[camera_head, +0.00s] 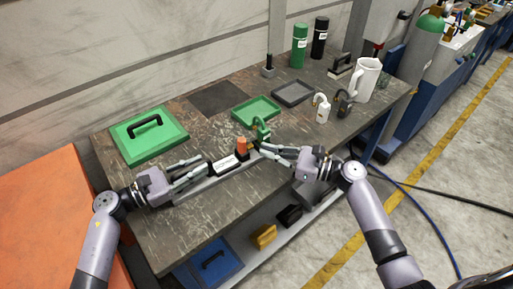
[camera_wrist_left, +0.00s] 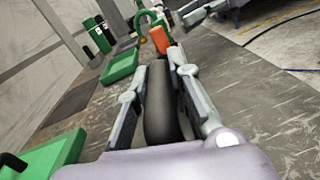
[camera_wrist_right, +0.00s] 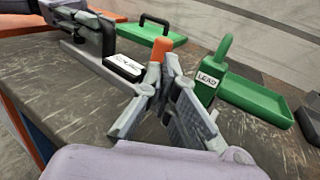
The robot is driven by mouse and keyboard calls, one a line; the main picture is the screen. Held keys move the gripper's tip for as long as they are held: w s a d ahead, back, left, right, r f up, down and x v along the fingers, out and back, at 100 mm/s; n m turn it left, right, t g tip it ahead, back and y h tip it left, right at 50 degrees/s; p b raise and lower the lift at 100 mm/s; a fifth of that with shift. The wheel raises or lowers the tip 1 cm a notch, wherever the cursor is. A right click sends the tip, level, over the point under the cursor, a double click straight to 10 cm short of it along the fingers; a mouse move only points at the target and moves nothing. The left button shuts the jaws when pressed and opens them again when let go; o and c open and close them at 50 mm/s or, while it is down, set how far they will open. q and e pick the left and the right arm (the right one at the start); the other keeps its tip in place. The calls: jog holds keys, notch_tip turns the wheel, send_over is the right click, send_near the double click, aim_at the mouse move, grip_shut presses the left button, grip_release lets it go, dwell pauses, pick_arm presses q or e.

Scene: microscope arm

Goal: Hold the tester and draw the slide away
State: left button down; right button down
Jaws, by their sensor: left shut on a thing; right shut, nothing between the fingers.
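The tester (camera_head: 223,164), a long dark body with a white label, lies on the table. The label also shows in the right wrist view (camera_wrist_right: 125,65). My left gripper (camera_head: 205,164) is shut on its dark grip (camera_wrist_left: 160,105). An orange block (camera_head: 241,146) stands at the tester's far end; whether it belongs to the slide is not clear. My right gripper (camera_head: 262,147) is shut and empty beside the orange block, its fingertips (camera_wrist_right: 160,72) partly hiding it. I cannot tell whether they touch.
A green hooked piece marked LEAD (camera_wrist_right: 209,80) stands close to my right gripper. A green tray (camera_head: 256,110), a dark tray (camera_head: 293,93) and a green lid with a black handle (camera_head: 149,135) lie behind.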

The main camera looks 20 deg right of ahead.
jog(key=v, duration=0.9)
jog(key=shift+s+d, duration=0.15)
jog(key=shift+d, duration=0.1)
pick_arm(q)
jog(key=c, duration=1.4)
grip_release()
